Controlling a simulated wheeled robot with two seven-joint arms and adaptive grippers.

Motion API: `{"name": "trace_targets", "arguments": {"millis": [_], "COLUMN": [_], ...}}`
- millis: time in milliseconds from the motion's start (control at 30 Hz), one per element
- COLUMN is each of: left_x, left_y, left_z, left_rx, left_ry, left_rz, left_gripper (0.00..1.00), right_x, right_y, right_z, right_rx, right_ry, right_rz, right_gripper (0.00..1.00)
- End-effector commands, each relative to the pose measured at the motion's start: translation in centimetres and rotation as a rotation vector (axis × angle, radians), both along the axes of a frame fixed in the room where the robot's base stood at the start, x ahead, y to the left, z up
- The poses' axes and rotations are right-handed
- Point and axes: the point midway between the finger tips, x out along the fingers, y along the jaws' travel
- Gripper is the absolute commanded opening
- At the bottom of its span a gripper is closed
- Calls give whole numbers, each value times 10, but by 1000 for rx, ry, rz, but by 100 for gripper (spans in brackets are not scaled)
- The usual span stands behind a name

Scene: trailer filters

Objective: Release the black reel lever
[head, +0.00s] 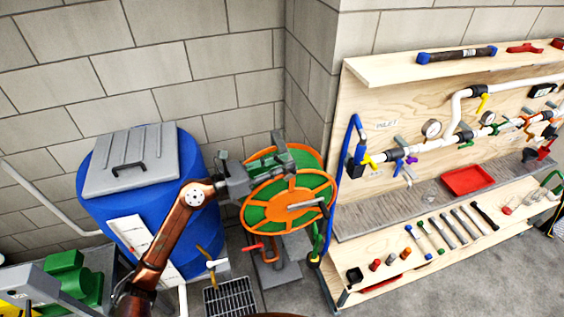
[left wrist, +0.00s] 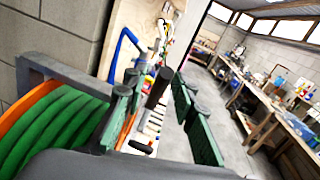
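The hose reel (head: 256,212) has orange spoked sides and green hose, and stands beside the blue barrel in the head view. In the left wrist view, its green hose (left wrist: 60,130) fills the lower left. A black lever (left wrist: 158,88) with a cylindrical grip stands between the two green fingers of my left gripper (left wrist: 160,108). The fingers are apart, with space showing beside the lever; I cannot tell whether either touches it. In the head view, my left gripper (head: 272,158) is over the reel's top and hides part of it. My right gripper is not in view.
A blue barrel (head: 95,200) with a grey lid (head: 132,165) stands left of the reel. A wooden pipe board (head: 362,105) with shelves of tools is close on the right. A floor grate (head: 230,298) lies below. Concrete floor is clear at the lower right.

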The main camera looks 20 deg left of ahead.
Motion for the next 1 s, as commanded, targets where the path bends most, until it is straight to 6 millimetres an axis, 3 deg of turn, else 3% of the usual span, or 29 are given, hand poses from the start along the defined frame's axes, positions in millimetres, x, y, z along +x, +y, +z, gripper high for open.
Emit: {"name": "trace_targets", "arguments": {"millis": [333, 1000], "left_x": [0, 0], "left_y": [0, -1], "left_z": [0, 3], "left_rx": [0, 11], "left_ry": [0, 6], "left_rz": [0, 0], "left_gripper": [0, 0], "right_x": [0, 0], "right_y": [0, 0], "right_z": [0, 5], "right_rx": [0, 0], "right_ry": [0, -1], "right_rz": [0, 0], "right_gripper": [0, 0]}}
